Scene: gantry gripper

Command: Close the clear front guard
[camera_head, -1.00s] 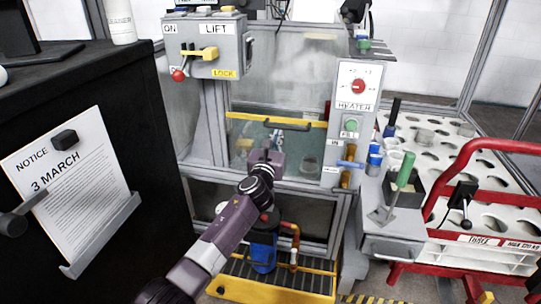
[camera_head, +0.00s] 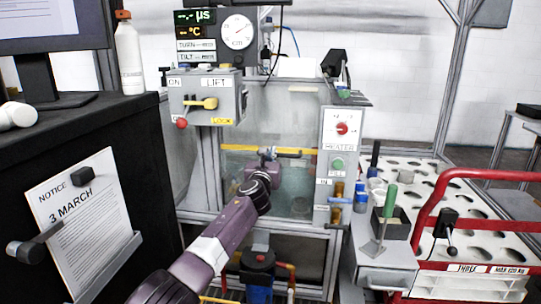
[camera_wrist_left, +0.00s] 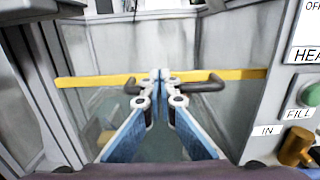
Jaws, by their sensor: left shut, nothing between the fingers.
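The clear front guard (camera_head: 240,163) is on the front of the grey machine, with a yellow bar (camera_head: 236,148) across its top edge. The wrist view shows the yellow bar (camera_wrist_left: 90,80) and a dark handle (camera_wrist_left: 208,84) on it. The clear panel seems to lie below the bar, with grey inner walls visible above it. My left gripper (camera_head: 267,153) is at the middle of the bar. In the wrist view its blue-sided fingers (camera_wrist_left: 160,76) are shut and empty, between the handle's two ends. Contact with the handle cannot be told. My right gripper is out of view.
A lift box (camera_head: 205,95) with levers is at upper left. A black cabinet (camera_head: 120,150) is at left. A red-railed trolley (camera_head: 480,265) is at right.

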